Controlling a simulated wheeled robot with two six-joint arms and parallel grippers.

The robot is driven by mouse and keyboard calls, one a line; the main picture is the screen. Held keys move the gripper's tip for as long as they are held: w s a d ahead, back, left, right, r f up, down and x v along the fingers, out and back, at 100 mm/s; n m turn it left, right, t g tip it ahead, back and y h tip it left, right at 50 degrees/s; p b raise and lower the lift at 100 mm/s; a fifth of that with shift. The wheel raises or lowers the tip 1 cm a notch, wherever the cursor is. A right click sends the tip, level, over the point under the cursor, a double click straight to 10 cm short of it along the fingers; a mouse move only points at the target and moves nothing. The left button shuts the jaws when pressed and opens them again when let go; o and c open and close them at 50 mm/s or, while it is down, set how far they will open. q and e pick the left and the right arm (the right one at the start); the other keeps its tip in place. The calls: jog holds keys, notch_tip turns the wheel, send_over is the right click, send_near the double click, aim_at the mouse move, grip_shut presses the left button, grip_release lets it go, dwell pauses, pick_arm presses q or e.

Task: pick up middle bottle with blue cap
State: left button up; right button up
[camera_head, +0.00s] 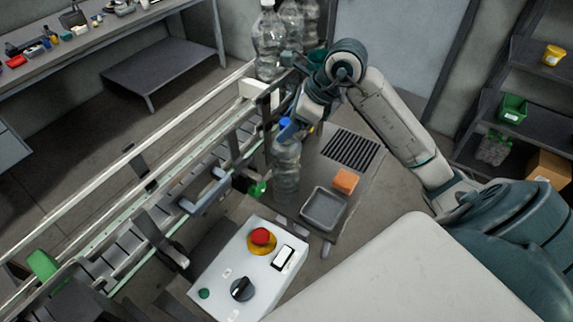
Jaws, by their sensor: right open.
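A clear bottle (286,172) with a blue cap (285,123) stands upright beside the conveyor, near the middle of the view. My right gripper (296,127) reaches down from the upper right and is open right at the cap. One finger and the wrist partly cover the cap's right side. I cannot tell whether the fingers touch the cap. My left gripper is not in view.
Several large clear bottles (268,42) stand at the conveyor's far end. The conveyor (185,182) runs along the left. A control box (222,282) with a red button is in front. A grey tray (322,209) and orange block (345,181) lie right of the bottle.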

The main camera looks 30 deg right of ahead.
jog(key=shift+p+x, duration=0.45)
jog(key=shift+x, duration=0.95)
grip_shut()
jog(key=shift+r, duration=0.1)
